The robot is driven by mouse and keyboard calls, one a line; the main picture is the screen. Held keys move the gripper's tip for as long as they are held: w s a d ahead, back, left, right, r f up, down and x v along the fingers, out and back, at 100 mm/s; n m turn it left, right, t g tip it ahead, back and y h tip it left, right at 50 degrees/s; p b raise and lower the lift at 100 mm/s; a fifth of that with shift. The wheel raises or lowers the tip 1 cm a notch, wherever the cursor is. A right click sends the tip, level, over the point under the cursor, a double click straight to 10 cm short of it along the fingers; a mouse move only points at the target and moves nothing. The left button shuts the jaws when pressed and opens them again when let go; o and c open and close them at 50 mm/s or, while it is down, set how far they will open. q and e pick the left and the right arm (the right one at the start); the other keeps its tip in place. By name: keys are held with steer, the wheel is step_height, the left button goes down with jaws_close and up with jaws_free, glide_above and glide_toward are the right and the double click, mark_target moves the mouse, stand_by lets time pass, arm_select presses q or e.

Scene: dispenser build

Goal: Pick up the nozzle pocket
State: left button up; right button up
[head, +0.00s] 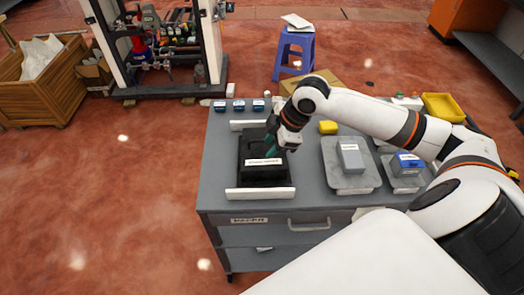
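A black block-like holder (262,178) sits toward the left of the grey cabinet top (218,172), between two white bars. It carries a white label (264,162) whose text is too small to read; I cannot tell for sure that it is the nozzle pocket. My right arm reaches in from the right, and its gripper (272,146) points down over the back right part of the black holder. A bit of teal shows at the fingertips. The fingers are small and partly hidden by the wrist, so their opening and any contact are unclear. My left gripper is out of view.
White bars (260,194) lie before and behind the holder. Trays at the right hold a grey box (351,158) and a blue box (407,162). A yellow block (328,127) lies behind. Small blue items (239,106) line the back left edge. A yellow bin (443,107) stands back right.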

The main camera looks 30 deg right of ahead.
steer(key=w+d+r, duration=0.2)
steer(key=d+r, duration=0.4)
steer(key=p+x, duration=0.1)
steer(key=x, duration=0.2)
steer(key=p+x, duration=0.1)
steer(key=x, duration=0.3)
steer(key=shift+w+r, duration=0.15)
steer(key=shift+w, duration=0.1)
steer(key=shift+a, duration=0.15)
steer(key=p, duration=0.2)
glide_above(262, 150)
steer(key=d, duration=0.1)
steer(key=f, duration=0.4)
steer(key=shift+d+f, duration=0.2)
steer(key=shift+f, duration=0.1)
jaws_close()
